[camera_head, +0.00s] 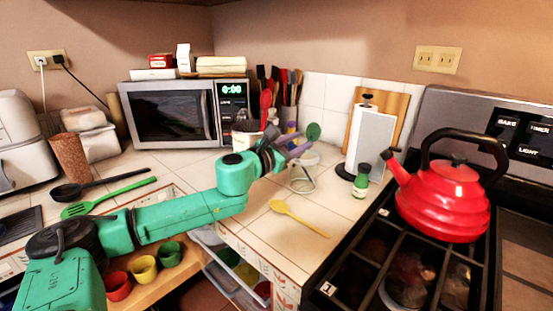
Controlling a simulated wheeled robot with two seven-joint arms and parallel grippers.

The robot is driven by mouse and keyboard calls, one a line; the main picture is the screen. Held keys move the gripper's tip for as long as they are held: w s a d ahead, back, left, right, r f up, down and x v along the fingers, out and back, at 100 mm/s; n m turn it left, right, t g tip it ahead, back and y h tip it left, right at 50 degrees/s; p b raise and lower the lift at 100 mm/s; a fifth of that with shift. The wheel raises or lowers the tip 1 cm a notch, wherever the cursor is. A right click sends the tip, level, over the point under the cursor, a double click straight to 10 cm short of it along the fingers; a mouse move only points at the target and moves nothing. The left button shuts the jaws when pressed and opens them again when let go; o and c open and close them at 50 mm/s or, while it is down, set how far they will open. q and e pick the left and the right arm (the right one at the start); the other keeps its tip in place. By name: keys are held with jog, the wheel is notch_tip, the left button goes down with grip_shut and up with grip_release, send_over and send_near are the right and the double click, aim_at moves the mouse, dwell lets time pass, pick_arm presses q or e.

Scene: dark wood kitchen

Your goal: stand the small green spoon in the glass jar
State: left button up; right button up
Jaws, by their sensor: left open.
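The small green spoon (313,131) shows its green bowl end at the top, just above the glass jar (303,182). Its handle is hard to make out behind my fingers. The clear jar stands on the tiled counter with its rim just below and right of my left gripper (294,149). My left gripper is open, with its grey fingers reaching right beside the spoon, above the jar's left side. I cannot tell whether the fingers touch the spoon or how far its lower end is inside the jar. My right gripper is out of view.
A yellow spoon (298,217) lies in front of the jar. A utensil holder (285,119) stands behind. A green slotted spatula (110,196) lies left.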

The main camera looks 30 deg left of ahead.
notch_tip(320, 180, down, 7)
jog(key=b, duration=0.6)
pick_arm(q)
jog(key=s+a+b, duration=0.1)
jog(key=s+b, duration=0.2)
jog(key=s, duration=0.7)
jog(key=shift+s, duration=0.25)
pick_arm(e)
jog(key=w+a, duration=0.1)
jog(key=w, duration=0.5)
pick_arm(q)
jog(key=shift+a, duration=0.1)
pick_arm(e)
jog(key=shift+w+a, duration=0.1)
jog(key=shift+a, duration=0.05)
